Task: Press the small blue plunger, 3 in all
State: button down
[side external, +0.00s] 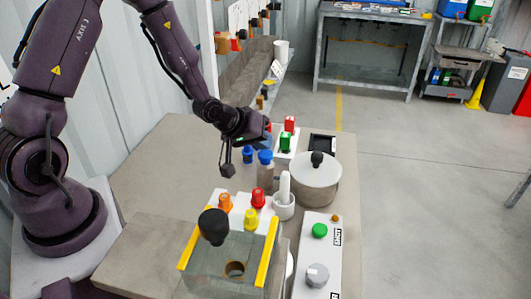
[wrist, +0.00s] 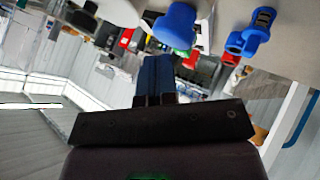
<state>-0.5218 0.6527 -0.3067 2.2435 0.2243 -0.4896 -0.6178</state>
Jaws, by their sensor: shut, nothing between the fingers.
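I cannot tell which of these is the small plunger. The plunger's base is partly hidden.
Orange (side external: 225,201), red (side external: 258,197) and yellow (side external: 251,218) plungers stand nearer the camera. The table left of my gripper is clear.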

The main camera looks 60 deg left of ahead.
aim_at(263, 152)
jog(key=shift+r, duration=0.3)
jog(key=shift+r, duration=2.5)
